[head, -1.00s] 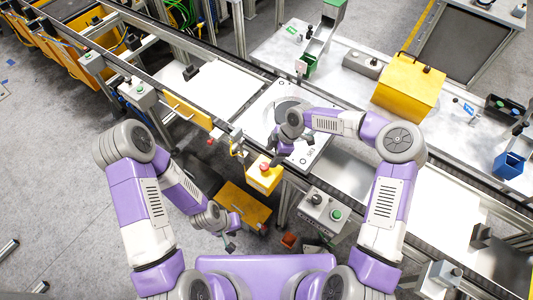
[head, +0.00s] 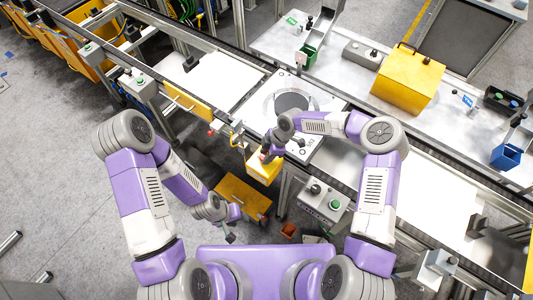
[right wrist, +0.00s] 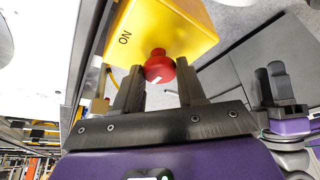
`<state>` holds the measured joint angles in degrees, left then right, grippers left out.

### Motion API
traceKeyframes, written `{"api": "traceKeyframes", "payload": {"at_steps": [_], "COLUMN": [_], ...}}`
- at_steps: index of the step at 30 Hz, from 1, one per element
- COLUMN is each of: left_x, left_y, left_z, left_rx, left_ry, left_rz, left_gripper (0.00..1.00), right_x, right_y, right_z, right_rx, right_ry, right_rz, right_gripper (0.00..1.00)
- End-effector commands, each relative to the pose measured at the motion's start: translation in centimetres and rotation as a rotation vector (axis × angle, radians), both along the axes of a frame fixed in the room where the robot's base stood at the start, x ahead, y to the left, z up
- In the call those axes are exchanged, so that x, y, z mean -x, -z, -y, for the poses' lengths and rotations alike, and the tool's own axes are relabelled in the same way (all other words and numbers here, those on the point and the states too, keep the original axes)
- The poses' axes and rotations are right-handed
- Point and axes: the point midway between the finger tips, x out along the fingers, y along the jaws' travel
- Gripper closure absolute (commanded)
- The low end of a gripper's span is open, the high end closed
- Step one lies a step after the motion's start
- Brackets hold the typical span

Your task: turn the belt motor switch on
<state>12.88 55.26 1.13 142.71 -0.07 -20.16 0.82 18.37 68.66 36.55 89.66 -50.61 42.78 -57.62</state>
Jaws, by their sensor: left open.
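The belt motor switch is a yellow box (head: 262,173) beside the conveyor's near edge, in the middle of the head view. In the right wrist view the box (right wrist: 185,25) carries the letters ON and a red knob (right wrist: 158,66) with a pale mark. In the head view my right gripper (head: 267,154) covers most of the knob. My left gripper (head: 231,237) is open and empty, low and left of the switch.
A grey control box with a green button (head: 335,204) stands right of the switch. A yellow bin (head: 243,196) sits below it. The conveyor bears a white plate with a dark disc (head: 292,101). Open floor lies at left.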

Motion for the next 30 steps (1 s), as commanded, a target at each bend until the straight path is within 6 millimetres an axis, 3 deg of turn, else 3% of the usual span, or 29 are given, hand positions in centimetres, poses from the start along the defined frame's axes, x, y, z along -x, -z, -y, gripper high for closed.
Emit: {"api": "traceKeyframes", "payload": {"at_steps": [3,14,20,30], "left_x": [0.0,0.0,0.0,0.0], "left_y": [0.0,1.3,3.4,8.8], "left_z": [0.0,0.0,0.0,0.0], "left_rx": [0.0,0.0,0.0,0.0], "left_ry": [0.0,0.0,0.0,0.0], "left_rz": [0.0,0.0,0.0,0.0], "left_gripper": [0.57,0.57,0.57,0.57], "right_x": [0.0,0.0,0.1,0.3], "right_y": [-0.1,0.0,0.1,0.3], "right_z": [0.0,0.0,0.0,-0.2], "right_rx": [-0.001,0.001,0.0,-0.004], "right_ry": [0.0,0.072,0.208,0.524], "right_rz": [0.0,0.003,0.007,0.011], "right_gripper": [0.91,0.91,0.91,0.91]}}
